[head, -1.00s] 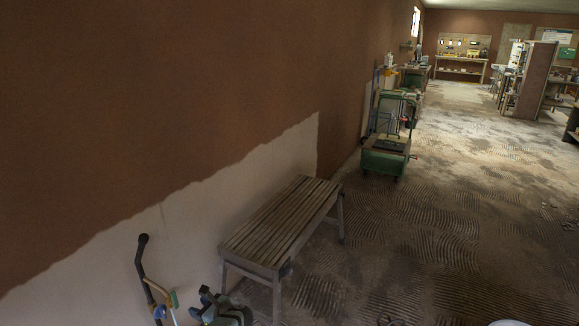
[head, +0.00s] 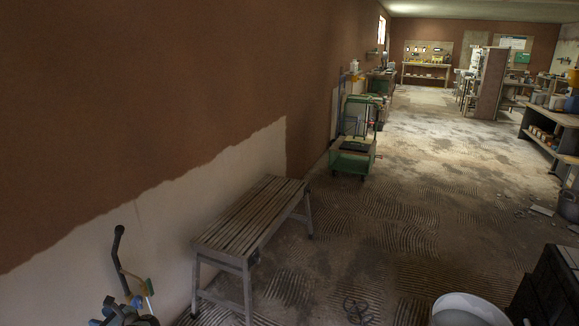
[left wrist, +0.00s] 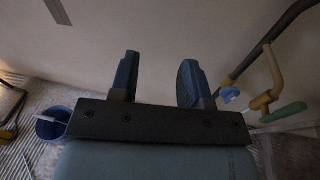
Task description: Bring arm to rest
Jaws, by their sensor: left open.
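My left gripper (head: 118,306) shows at the bottom left edge of the head view, low by the wall, partly cut off by the frame. In the left wrist view its two blue-grey fingers (left wrist: 158,78) stand apart with nothing between them, facing a pale wall surface. A dark bent tube tool (head: 120,262) with yellow and green parts stands close behind the gripper. It also shows to the right of the fingers in the left wrist view (left wrist: 267,92), apart from them. My right gripper is not in view.
A slatted wooden bench (head: 250,222) stands along the wall, right of my left gripper. A green cart (head: 352,158) is farther back. A blue bucket (left wrist: 54,124) shows low left in the wrist view. A white bucket (head: 468,309) is at the bottom right. The middle floor is mostly clear.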

